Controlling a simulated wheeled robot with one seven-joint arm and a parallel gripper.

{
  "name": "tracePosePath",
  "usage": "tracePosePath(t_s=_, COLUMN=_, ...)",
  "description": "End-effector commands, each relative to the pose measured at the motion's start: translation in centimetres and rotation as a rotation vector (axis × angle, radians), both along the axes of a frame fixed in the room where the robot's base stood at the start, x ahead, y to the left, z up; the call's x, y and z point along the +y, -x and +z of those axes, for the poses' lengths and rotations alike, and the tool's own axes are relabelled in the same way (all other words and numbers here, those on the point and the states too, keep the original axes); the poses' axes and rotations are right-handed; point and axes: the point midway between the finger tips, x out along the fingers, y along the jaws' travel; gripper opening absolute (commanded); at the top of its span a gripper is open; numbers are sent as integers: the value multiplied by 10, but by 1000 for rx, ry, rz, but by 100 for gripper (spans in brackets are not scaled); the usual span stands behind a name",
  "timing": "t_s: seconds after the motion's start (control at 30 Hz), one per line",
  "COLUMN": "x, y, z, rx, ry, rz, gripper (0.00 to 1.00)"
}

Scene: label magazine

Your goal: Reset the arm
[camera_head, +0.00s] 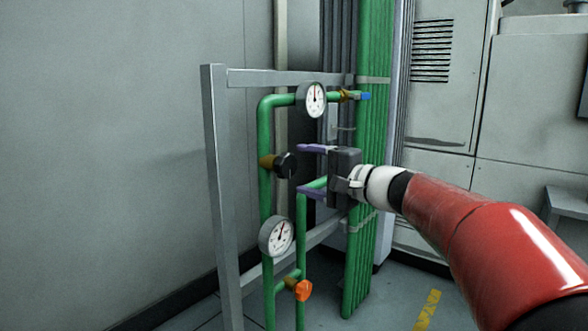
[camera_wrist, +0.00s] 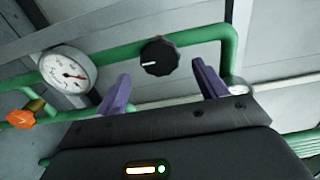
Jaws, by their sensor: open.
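My gripper (camera_head: 311,170) is in the middle of the head view, at the end of my red and white arm. Its two purple fingers point left and stand apart, with nothing between them. In the wrist view the fingers of my gripper (camera_wrist: 163,92) are spread, and a black knob (camera_wrist: 159,56) shows beyond the gap between them. In the head view the same black knob (camera_head: 286,165) sits on the green pipe, just left of the fingertips. The fingers do not appear to touch it.
Green pipes (camera_head: 264,130) run on a grey metal frame (camera_head: 215,170). An upper gauge (camera_head: 312,99), a lower gauge (camera_head: 276,236), an orange valve handle (camera_head: 303,290) and a blue fitting (camera_head: 366,96) are close around my gripper. A grey cabinet (camera_head: 440,100) stands behind at right.

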Motion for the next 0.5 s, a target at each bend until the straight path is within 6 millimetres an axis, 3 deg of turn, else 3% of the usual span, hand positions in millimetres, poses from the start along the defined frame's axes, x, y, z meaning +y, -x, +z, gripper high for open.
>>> tracePosePath(t_s=0.2, x=-17, y=13, z=0, rx=0, ry=0, rz=1, gripper=71)
tracePosePath(t_s=0.5, x=-18, y=14, z=0, rx=1, ry=1, rz=1, gripper=71)
